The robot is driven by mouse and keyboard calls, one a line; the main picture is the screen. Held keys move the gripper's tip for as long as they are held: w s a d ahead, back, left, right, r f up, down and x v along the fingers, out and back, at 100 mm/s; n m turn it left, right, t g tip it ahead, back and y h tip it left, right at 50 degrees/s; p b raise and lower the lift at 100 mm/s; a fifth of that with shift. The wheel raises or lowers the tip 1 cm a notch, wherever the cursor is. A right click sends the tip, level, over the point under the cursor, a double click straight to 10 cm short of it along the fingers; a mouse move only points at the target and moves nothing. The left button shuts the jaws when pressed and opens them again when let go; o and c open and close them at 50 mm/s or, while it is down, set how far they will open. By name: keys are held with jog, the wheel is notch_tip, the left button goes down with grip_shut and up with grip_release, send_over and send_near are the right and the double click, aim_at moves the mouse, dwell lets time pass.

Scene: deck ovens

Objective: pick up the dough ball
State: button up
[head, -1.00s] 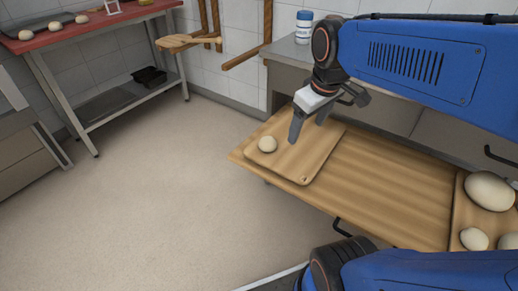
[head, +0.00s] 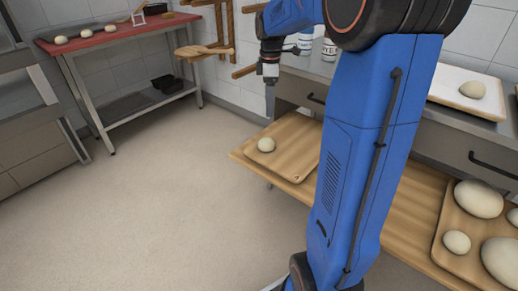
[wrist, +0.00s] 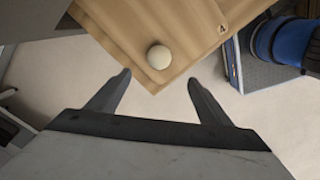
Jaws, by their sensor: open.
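A small pale dough ball (head: 266,144) sits near the left corner of a wooden board (head: 296,172) on a wooden shelf. It also shows in the wrist view (wrist: 159,57), just beyond and between my fingertips. My gripper (head: 270,112) is above and behind the dough ball in the head view, fingers pointing down, touching nothing. In the wrist view my gripper (wrist: 158,80) is open and empty, its two dark fingers wide apart. My blue arm hides part of the board's right side in the head view.
At the right, another board (head: 450,222) holds several dough pieces. A white board (head: 440,88) with one dough ball lies on the counter, near white containers (head: 329,49). A red-topped table (head: 120,32) stands back left. The floor at left is clear.

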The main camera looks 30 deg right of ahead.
aim_at(267, 140)
jog(key=f, duration=1.7)
jog(key=shift+w+a+f, duration=0.2)
jog(key=shift+w+f, duration=0.05)
jog(key=shift+f, duration=0.05)
jog(key=shift+c, duration=0.3)
jog(key=c, duration=1)
